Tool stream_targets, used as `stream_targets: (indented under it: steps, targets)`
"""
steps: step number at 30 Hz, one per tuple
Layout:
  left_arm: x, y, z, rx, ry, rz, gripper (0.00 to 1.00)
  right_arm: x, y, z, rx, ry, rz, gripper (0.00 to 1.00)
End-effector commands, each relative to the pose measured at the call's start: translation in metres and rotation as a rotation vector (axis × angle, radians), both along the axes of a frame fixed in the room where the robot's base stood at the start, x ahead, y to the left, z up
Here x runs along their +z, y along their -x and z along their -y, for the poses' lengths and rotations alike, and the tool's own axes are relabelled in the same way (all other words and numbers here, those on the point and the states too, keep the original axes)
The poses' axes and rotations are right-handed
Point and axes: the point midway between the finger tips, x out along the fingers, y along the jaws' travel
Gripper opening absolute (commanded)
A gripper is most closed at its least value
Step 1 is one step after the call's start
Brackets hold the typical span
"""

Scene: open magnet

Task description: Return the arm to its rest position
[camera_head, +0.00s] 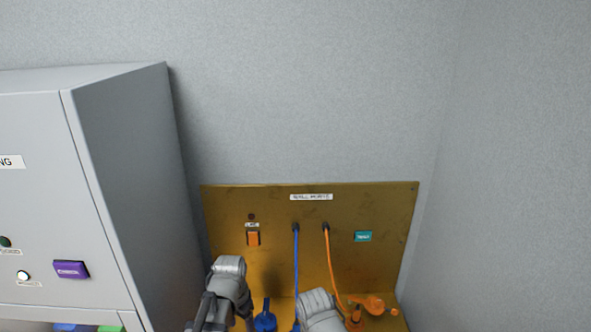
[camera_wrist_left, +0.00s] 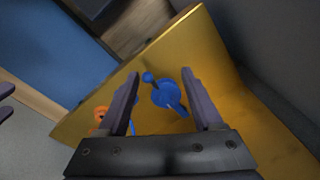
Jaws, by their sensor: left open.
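My left gripper (camera_wrist_left: 160,75) is open in the left wrist view, its two dark fingers apart with nothing gripped. A blue fitting (camera_wrist_left: 167,97) on the gold surface shows between the fingers; I cannot tell how far beyond them it is. An orange fitting (camera_wrist_left: 101,113) is partly hidden behind the left finger. In the head view, grey links of mine stand in front of the gold panel at the bottom, and the left gripper's fingers cannot be made out. My right gripper is not in view.
A grey cabinet (camera_head: 125,170) stands left.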

Motion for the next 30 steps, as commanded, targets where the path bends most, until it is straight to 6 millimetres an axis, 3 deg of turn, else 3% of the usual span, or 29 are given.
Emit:
stream_targets:
  steps: [1,10,12,24,30]
  targets:
    - [0.0,0.015,-0.005,0.091,0.005,0.004,0.67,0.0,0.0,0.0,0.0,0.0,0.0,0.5]
    - [-0.003,0.06,-0.021,0.568,0.032,0.024,0.67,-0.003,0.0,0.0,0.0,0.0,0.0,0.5]
    - [-0.027,0.059,-0.006,0.519,0.019,0.013,0.67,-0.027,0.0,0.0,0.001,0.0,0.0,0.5]
    - [-0.118,0.093,0.062,0.315,-0.064,-0.038,0.67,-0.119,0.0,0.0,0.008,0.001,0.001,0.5]
    - [-0.145,0.108,0.084,0.243,-0.099,-0.054,0.67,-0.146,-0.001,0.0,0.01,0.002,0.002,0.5]
